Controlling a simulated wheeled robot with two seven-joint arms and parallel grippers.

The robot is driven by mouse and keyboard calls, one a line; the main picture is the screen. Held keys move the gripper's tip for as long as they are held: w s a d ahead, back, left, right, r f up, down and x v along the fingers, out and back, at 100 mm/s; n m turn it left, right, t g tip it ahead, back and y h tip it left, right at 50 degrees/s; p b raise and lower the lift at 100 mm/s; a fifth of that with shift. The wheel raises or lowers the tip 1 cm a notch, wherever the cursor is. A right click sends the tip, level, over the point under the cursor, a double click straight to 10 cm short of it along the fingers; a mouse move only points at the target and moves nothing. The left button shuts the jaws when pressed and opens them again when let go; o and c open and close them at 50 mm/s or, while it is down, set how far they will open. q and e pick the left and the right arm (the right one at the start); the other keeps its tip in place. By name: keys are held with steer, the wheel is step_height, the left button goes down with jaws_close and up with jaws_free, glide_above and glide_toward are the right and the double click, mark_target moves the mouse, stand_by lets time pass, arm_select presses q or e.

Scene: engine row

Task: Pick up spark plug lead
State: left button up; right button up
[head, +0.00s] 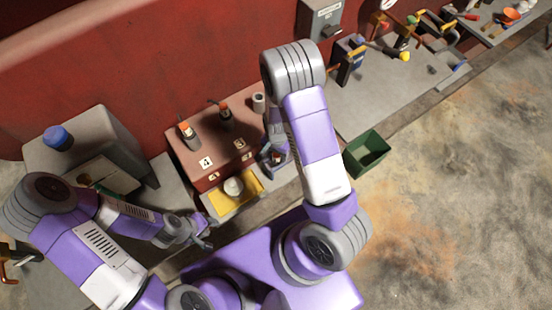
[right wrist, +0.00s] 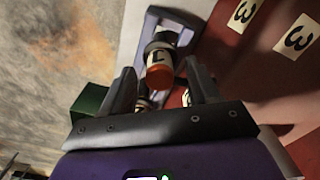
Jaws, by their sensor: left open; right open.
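A spark plug lead with a dark body, pale band and orange end (right wrist: 160,72) shows between the spread fingers of my right gripper (right wrist: 163,88) in the right wrist view; I see no finger touching it. In the head view this gripper (head: 275,158) is at the right end of the red engine block (head: 210,165), mostly hidden by my arm. Other leads with orange parts stand on the block, one at the left (head: 188,132) and one in the middle (head: 225,115). My left gripper (head: 204,238) is open and empty, in front of the yellow tray.
The yellow tray (head: 252,188) holds a pale round part (head: 233,187). A green bin (head: 367,154) stands right of my right arm. A grey cylinder (head: 258,103) stands at the block's back. A grey block with a blue cap (head: 57,138) is at left. Open floor lies at right.

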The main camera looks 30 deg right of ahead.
step_height(320, 180, down, 2)
steer(key=shift+f, duration=0.1)
jaws_close()
stand_by(0.4)
